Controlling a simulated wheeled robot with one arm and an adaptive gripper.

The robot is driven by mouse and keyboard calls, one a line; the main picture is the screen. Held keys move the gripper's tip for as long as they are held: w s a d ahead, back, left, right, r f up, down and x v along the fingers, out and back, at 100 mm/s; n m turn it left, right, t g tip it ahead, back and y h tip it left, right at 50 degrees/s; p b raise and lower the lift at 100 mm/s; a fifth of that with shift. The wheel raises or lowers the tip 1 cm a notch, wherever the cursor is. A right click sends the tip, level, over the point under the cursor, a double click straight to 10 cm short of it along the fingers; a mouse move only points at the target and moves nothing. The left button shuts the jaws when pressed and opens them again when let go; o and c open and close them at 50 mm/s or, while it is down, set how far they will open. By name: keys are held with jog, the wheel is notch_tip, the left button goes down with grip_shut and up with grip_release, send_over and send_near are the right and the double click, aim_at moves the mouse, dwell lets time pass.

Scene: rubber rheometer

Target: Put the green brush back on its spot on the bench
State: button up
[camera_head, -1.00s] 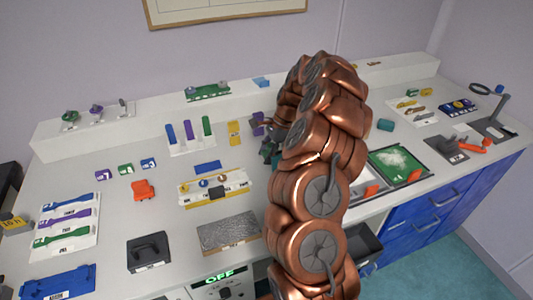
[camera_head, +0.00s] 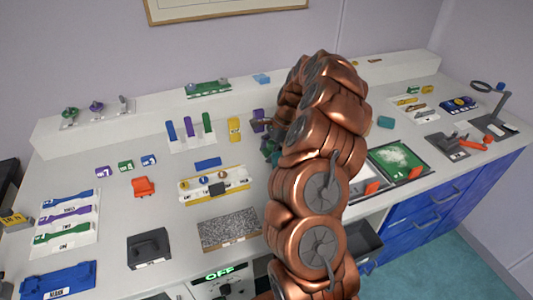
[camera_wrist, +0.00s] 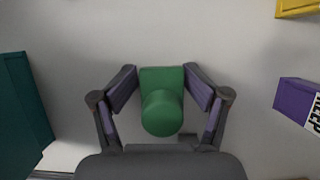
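The green brush (camera_wrist: 162,115) is in the middle of the wrist view, its round end toward the camera and a squarer green part behind it. My gripper (camera_wrist: 161,74) has its two purple-padded fingers on either side of it, and the tips appear to meet the sides of the squarer part. Below the brush is plain pale surface; I cannot tell whether it touches it. In the head view my copper arm hides most of the gripper, and only a dark green patch (camera_head: 274,152) shows at its left edge. The brush's spot cannot be made out.
A purple labelled block (camera_wrist: 297,101) is to the right in the wrist view, a yellow block (camera_wrist: 297,7) at upper right, a teal block (camera_wrist: 22,112) at left. In the head view a rack of coloured sticks (camera_head: 190,138) and a yellow block (camera_head: 234,130) stand left of my arm.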

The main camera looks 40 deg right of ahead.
jog(key=shift+r, duration=0.1)
jog(key=shift+r, duration=0.25)
jog(key=b+v, duration=0.3)
jog(key=v, duration=0.9)
jog(key=shift+r, duration=0.4)
jog(key=s+a+r+n+g, duration=0.1)
jog(key=s+a+r+n, duration=0.2)
jog(key=a, duration=0.5)
jog(key=s+a+r+n+h, duration=0.1)
jog(key=s+a+n, duration=0.2)
jog(key=a+n, duration=0.35)
jog(key=s+a+r+n+g, duration=0.1)
jog(key=s+a+r+n, duration=0.15)
jog(key=a, duration=0.65)
jog(key=s+a+f+n+h, duration=0.1)
jog(key=s+a+f+n, duration=0.2)
jog(key=s, duration=0.9)
jog(key=s+a+f+n+g+h, duration=0.1)
jog(key=s+n, duration=0.5)
jog(key=s, duration=0.7)
notch_tip(320, 180, down, 3)
jog(key=shift+s+a+f+h, duration=0.1)
jog(key=shift+s+a+h, duration=0.15)
jog(key=shift+a+h, duration=0.6)
jog(key=shift+a, duration=0.15)
